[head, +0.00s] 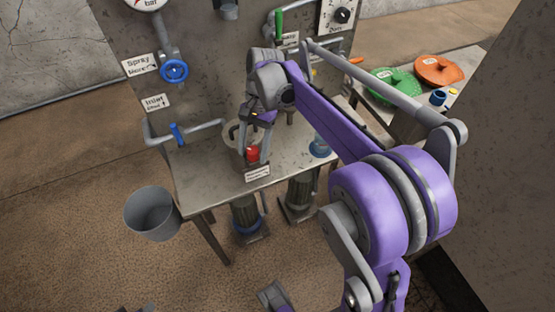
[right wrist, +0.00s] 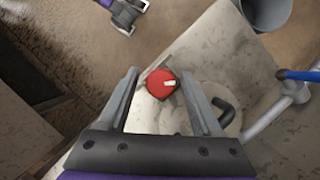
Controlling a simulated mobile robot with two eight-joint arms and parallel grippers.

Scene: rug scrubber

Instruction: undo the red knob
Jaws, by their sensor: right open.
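The red knob (head: 252,153) sits near the front edge of the metal table, by a label plate. It shows in the right wrist view as a round red knob (right wrist: 155,88) with a white pointer mark. My right gripper (head: 255,157) is open, reaching down over the knob. In the right wrist view its two fingers (right wrist: 161,76) stand on either side of the knob, with visible gaps; I cannot tell how far down they reach. Part of my left gripper (head: 272,296) shows at the bottom of the head view, and at the top of the right wrist view (right wrist: 125,14); its jaws are unclear.
Blue-handled pipe valves (head: 174,71) are on the panel at left. A grey bucket (head: 152,213) stands left of the table. Green (head: 396,86) and orange (head: 438,70) discs lie on a side table at right.

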